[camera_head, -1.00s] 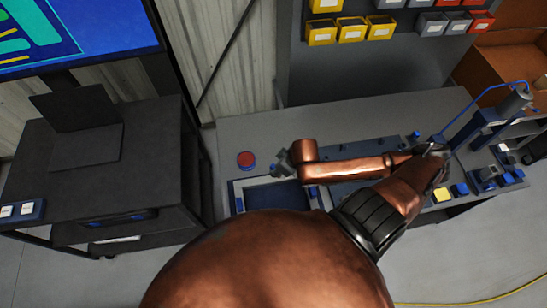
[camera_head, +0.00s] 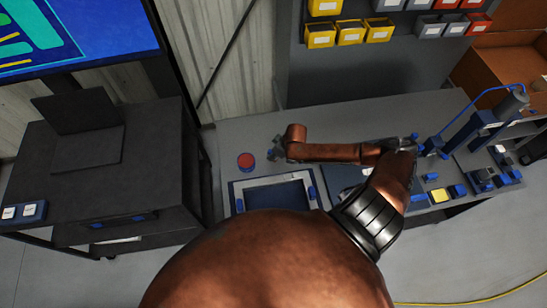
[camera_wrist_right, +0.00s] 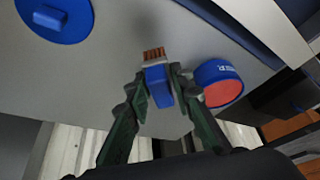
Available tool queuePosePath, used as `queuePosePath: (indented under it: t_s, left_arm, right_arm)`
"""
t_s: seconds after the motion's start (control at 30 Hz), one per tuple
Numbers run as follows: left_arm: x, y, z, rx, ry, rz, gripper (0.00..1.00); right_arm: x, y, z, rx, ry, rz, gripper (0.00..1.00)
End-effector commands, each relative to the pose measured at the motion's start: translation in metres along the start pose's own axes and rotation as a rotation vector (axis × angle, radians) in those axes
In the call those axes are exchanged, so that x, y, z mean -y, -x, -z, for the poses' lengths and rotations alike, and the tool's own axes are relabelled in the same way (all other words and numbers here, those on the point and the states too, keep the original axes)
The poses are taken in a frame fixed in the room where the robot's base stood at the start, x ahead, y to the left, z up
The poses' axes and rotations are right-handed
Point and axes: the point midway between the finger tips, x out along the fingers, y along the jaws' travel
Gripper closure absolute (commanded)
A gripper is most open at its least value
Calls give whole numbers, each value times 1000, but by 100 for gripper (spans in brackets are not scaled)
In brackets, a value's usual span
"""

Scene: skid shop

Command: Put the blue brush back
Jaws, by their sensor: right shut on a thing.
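My right gripper (camera_head: 276,151) is over the grey bench, just right of a red-topped round tin in the head view. In the right wrist view its green fingers (camera_wrist_right: 158,82) are shut on the blue brush (camera_wrist_right: 160,92). The brush's brown bristles (camera_wrist_right: 153,55) point away from the palm. The brush is hard to make out in the head view. My left gripper is not in view.
The red-topped tin (camera_head: 246,160) also shows beside the fingers in the wrist view (camera_wrist_right: 222,88). A blue disc (camera_wrist_right: 70,32) with a raised block is at upper left there. A framed tray (camera_head: 240,186) lies nearer me. A monitor (camera_head: 75,35) and dark cart (camera_head: 160,150) stand left.

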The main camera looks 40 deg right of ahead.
Motion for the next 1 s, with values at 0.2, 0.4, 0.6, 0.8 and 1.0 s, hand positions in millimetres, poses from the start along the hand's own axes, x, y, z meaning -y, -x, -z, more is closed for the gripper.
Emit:
queuePosePath:
  t_s: [0.2,0.4,0.6,0.8,1.0]
  left_arm:
    - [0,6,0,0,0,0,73]
    - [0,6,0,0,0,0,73]
    - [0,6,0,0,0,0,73]
    - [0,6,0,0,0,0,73]
    - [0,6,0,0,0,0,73]
  right_arm:
    - [-2,-26,-9,0,-1,-1,98]
    - [-2,-31,-11,-1,1,-1,98]
    - [-2,-33,-12,0,0,-1,98]
    - [-2,-33,-12,0,0,-1,68]
    - [-2,-33,-12,0,0,-1,61]
